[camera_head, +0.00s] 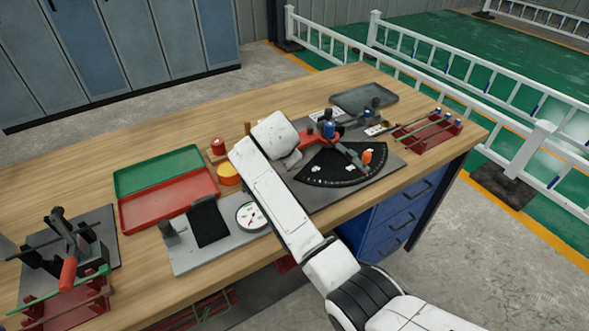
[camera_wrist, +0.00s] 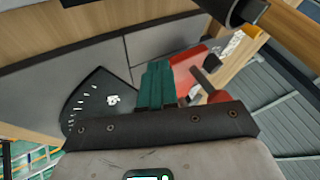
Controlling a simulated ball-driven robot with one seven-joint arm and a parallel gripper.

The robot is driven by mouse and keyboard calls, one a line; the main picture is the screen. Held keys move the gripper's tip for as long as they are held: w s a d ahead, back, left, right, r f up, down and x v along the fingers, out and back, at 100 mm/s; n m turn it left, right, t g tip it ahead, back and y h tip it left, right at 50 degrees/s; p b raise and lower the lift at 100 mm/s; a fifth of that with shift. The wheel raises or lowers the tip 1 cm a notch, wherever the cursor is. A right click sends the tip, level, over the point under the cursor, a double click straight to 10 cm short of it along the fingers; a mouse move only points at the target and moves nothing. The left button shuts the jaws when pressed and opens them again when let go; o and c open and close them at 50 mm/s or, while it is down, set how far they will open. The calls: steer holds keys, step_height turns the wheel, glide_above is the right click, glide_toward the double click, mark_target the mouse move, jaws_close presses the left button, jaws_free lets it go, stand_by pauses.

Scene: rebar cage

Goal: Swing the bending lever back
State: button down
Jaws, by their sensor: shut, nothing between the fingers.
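The bending lever (camera_head: 352,155) is a grey bar with an orange knob (camera_head: 367,156). It reaches from the red bender body (camera_head: 318,138) out over a black fan-shaped scale plate (camera_head: 335,178) with white marks. In the wrist view the scale plate (camera_wrist: 100,98) lies to the left and the red body (camera_wrist: 186,72) is just right of my fingers. My gripper (camera_wrist: 158,72) has teal fingers, closed together and empty, close to the red body; contact cannot be told. In the head view my white arm mostly hides the gripper, left of the bender.
Green (camera_head: 158,170) and red (camera_head: 165,200) trays lie left of my arm. A dial (camera_head: 251,216) is beside it. A dark tray (camera_head: 365,98) and red rack (camera_head: 428,130) stand beyond the bender. Another tool with a red handle (camera_head: 69,275) is at far left.

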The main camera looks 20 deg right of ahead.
steer(key=shift+w+a+f+m+h+b, duration=0.15)
steer(key=shift+w+m+h+b, duration=0.2)
steer(key=shift+w+b, duration=0.2)
steer(key=shift+w, duration=0.1)
steer(key=shift+r, duration=0.25)
